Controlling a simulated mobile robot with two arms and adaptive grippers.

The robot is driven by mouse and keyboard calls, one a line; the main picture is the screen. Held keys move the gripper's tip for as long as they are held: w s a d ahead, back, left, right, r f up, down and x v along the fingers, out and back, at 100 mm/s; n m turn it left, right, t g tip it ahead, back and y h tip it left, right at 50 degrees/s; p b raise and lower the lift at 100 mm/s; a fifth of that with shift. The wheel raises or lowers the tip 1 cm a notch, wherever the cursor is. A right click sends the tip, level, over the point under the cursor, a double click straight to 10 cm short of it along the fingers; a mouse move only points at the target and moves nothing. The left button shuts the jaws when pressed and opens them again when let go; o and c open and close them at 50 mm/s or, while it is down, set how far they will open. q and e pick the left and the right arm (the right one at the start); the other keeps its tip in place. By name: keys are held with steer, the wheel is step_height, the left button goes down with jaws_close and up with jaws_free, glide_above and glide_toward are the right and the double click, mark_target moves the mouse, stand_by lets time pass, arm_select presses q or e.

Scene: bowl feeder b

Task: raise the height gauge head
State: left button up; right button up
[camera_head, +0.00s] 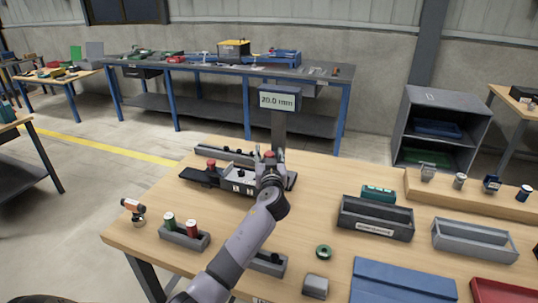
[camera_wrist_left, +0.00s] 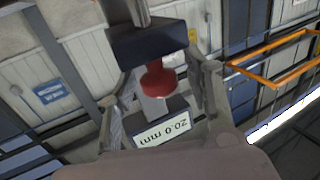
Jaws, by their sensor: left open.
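The height gauge (camera_head: 279,128) stands on the wooden table, with a dark upright column and a display (camera_head: 277,100) reading 20.0 mm at its top. The display also shows upside down in the left wrist view (camera_wrist_left: 163,134). A red knob (camera_wrist_left: 158,80) below a dark block (camera_wrist_left: 146,42) shows in that view, between my left gripper's spread fingers (camera_wrist_left: 160,98). In the head view my left gripper (camera_head: 270,160) is at the front of the column and hides much of the gauge's lower part. Contact with the knob cannot be told. My right gripper is not in view.
A dark fixture with a red knob (camera_head: 211,164) lies left of the gauge. A holder with green and red cylinders (camera_head: 185,237) stands front left. A dark bin (camera_head: 376,220), grey bin (camera_head: 474,241) and blue mat (camera_head: 402,284) are to the right.

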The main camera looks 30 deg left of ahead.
arm_select(q)
jaws_close()
stand_by(0.5)
